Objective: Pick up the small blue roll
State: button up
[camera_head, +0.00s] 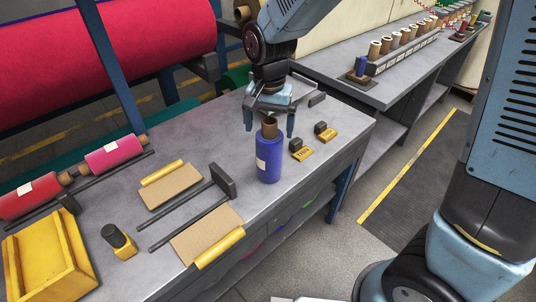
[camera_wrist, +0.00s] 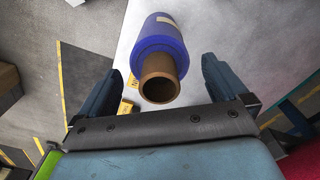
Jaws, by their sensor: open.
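The small blue roll (camera_head: 269,160) stands upright near the front right edge of the grey table, with a brown core sticking out of its top and a pale label on its side. My gripper (camera_head: 270,127) is open above and around the top of the roll in the head view. In the wrist view the blue roll (camera_wrist: 158,42) shows end-on, its hollow core (camera_wrist: 159,82) towards me. The open fingers of my gripper (camera_wrist: 155,90) lie to either side of the core, with gaps on both sides. I cannot tell how far down the fingers reach.
Two small yellow-tagged dark blocks (camera_head: 302,150) stand right of the roll. Brown boards with yellow rolls (camera_head: 215,250), black rails, a yellow tray (camera_head: 75,240) and pink and red rolls (camera_head: 115,155) lie to the left. A rear bench (camera_head: 385,92) holds a row of small rolls.

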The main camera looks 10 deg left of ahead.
aim_at(269, 136)
jog(key=shift+w+f, duration=0.1)
jog(key=shift+f, duration=1.9)
jog(key=c, duration=1.2)
jog(key=shift+r, duration=0.1)
